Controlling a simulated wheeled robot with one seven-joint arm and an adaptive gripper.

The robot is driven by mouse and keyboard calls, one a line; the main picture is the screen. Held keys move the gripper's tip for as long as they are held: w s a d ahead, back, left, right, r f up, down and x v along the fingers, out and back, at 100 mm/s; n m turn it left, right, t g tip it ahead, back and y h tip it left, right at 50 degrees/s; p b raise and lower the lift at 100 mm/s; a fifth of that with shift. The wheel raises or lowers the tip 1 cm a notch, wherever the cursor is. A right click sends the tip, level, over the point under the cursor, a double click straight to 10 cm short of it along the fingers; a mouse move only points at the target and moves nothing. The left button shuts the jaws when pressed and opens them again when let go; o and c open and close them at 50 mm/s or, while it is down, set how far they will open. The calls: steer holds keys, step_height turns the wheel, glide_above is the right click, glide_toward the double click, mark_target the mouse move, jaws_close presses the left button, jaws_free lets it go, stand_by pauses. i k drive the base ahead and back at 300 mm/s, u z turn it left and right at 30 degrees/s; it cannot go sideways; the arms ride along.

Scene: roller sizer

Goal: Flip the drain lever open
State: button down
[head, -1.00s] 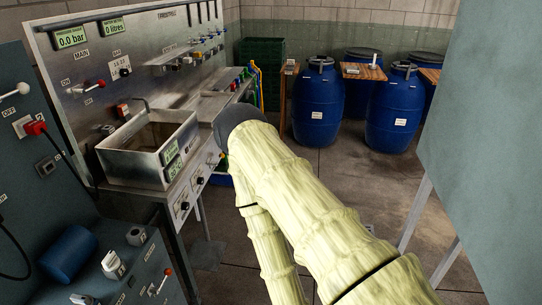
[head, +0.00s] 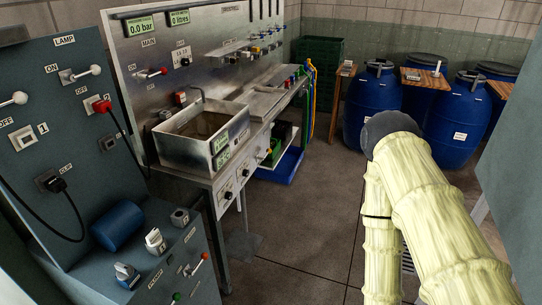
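No lever in the head view carries a readable drain label, so I cannot tell which one is the drain lever. Another red-tipped lever (head: 197,263) stands on the blue-grey console at the lower left. A steel basin (head: 203,137) with a green display stands on the bench. A green and yellow fitting (head: 267,153) shows below the bench, partly hidden. My cream-covered arm reaches up at the right, apart from the bench; my gripper is not visible.
The blue-grey console (head: 75,150) with LAMP switches, plugs and a blue cylinder (head: 117,226) fills the left. Several blue drums (head: 375,100) stand at the back right. A blue tray (head: 280,166) sits under the bench. The floor (head: 305,215) between bench and arm is clear.

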mark_target(269, 151)
steer(key=u, duration=0.3)
steer(key=i, duration=1.25)
steer(key=u, duration=0.1)
